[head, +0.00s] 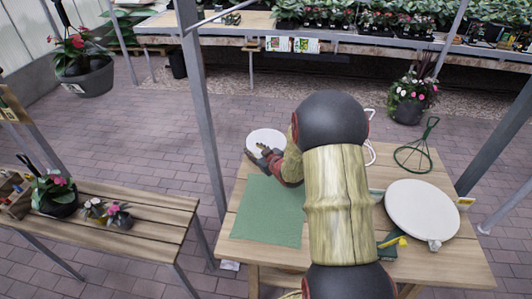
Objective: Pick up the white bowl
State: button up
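A white round bowl (266,138) shows at the far left edge of the wooden table in the head view. My gripper (262,156) is at the near side of the bowl and overlaps its lower rim in the picture. The fingers are small and dark here, so I cannot tell whether they are open or shut, or whether they touch the bowl. My arm crosses the middle of the table and hides part of its top.
A green mat (268,210) lies at the table's left. A large white round plate (422,209) sits at the right, with a green wire stand (415,157) behind it. A metal post (202,110) stands left of the table. A bench (130,212) holds potted plants.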

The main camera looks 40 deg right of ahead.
aim_at(249, 146)
jog(key=b+x, duration=0.1)
jog(key=x, duration=0.3)
jog(key=shift+s+f+b, duration=0.1)
jog(key=shift+b, duration=0.2)
jog(key=shift+w, duration=0.4)
jog(key=shift+c, duration=0.9)
grip_shut()
